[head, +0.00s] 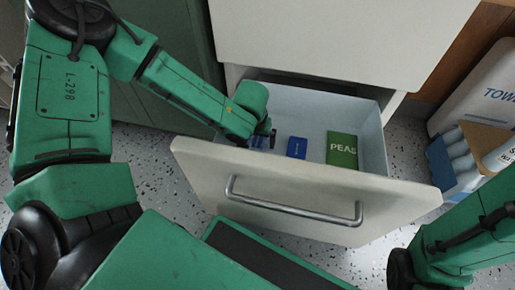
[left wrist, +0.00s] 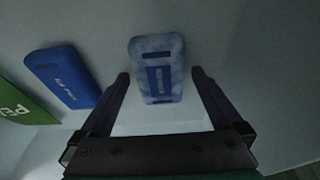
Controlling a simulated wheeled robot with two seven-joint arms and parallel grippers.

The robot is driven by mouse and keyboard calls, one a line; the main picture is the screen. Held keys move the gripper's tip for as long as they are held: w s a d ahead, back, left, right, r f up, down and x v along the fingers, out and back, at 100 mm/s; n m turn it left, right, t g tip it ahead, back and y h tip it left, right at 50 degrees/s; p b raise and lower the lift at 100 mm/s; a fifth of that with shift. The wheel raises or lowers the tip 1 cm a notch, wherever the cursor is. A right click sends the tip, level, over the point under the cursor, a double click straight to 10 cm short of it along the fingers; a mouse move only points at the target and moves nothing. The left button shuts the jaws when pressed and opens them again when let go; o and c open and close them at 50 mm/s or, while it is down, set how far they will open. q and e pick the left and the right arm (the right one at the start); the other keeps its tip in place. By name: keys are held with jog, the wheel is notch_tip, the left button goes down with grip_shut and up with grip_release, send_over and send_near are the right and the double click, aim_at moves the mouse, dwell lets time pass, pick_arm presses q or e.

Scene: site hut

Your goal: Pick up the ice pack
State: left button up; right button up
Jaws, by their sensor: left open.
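A pale blue, frosted pack with a dark label, which looks like the ice pack (left wrist: 156,55), lies flat on the drawer floor. In the head view the ice pack (head: 260,143) is partly hidden by my left gripper (head: 269,138). In the left wrist view my left gripper (left wrist: 160,75) is open, with one finger on each side of the near part of the pack. I see small gaps there; the height above the floor is unclear. My right gripper is out of view; only part of its arm shows at the lower right.
The open white drawer (head: 305,185) has a metal handle (head: 295,208). The drawer walls stand close around. A towel pack (head: 485,90) and a blue carton (head: 455,165) stand at the right.

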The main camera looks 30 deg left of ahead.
pick_arm(q)
jog(key=shift+r, duration=0.3)
jog(key=c, duration=1.5)
